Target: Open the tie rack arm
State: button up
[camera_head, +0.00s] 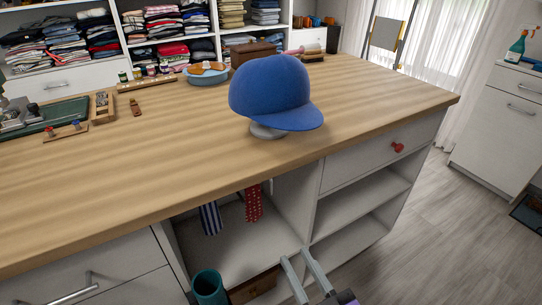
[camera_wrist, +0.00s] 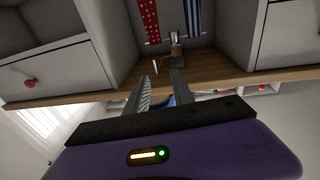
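Two ties hang in the open cubby under the wooden counter: a red dotted tie (camera_head: 254,203) and a blue-and-white striped tie (camera_head: 210,218). The wrist view, which looks upside down, shows the red tie (camera_wrist: 149,20) and the striped tie (camera_wrist: 194,18) too. A small metal piece of the tie rack (camera_wrist: 175,46) shows between them near the counter's underside; in the head view the counter hides the rack. My gripper (camera_head: 295,254) is in front of the cubby, to the right of the ties. In the wrist view my gripper (camera_wrist: 160,76) is open, its fingers apart and empty.
The wooden counter (camera_head: 110,175) overhangs the cubby. A blue cap (camera_head: 270,93) sits on a stand on top. Right of the cubby are a divider, open shelves (camera_head: 355,205) and a drawer with a red knob (camera_head: 397,147). A teal container (camera_head: 208,288) stands low in front.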

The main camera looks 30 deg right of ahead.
jog(key=p, duration=0.5)
send_near(272, 186)
notch_tip(272, 186, up, 4)
jog(key=a, duration=0.1)
jog(key=shift+m+g+h, duration=0.5)
jog(key=shift+m+h, duration=0.1)
jog(key=shift+w+d+f, duration=0.35)
jog(key=shift+w+f, duration=0.2)
jog(key=shift+w, duration=1.2)
jog(key=shift+w+d+f, duration=0.35)
jog(key=shift+w+f, duration=0.2)
jog(key=shift+w, duration=1.15)
jog(key=shift+w+d+f, duration=0.4)
jog(key=shift+w+f, duration=0.15)
jog(key=shift+w, duration=1.2)
grip_shut()
